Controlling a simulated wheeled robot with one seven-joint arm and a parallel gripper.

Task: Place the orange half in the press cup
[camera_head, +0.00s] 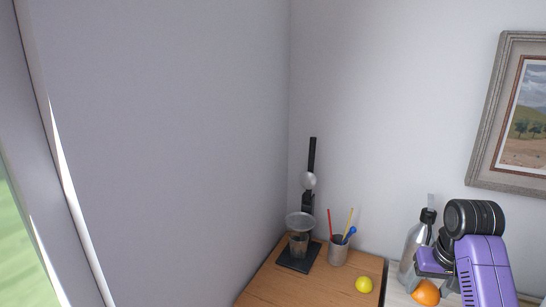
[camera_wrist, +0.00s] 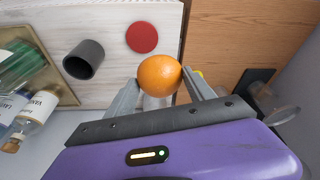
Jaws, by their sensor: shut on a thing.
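The orange half (camera_wrist: 159,74) is held between the two fingers of my gripper (camera_wrist: 161,82) in the wrist view. Its rounded skin shows; its cut face is not visible. It also shows in the head view (camera_head: 425,293) at the lower right, below my purple wrist. The juice press stands at the back left of the wooden top, with a dark base (camera_head: 290,262), an upright black lever (camera_head: 312,155) and a pale press cup (camera_head: 300,220). My gripper is well to the right of the press. In the wrist view, part of the press (camera_wrist: 256,82) shows at the right.
A metal pot (camera_head: 338,252) with coloured sticks stands just right of the press. A yellow lemon (camera_head: 364,284) lies nearer. A bottle (camera_head: 414,248) stands behind my wrist. In the wrist view are a red disc (camera_wrist: 142,37), a dark cup (camera_wrist: 84,60) and a bottle tray (camera_wrist: 66,93).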

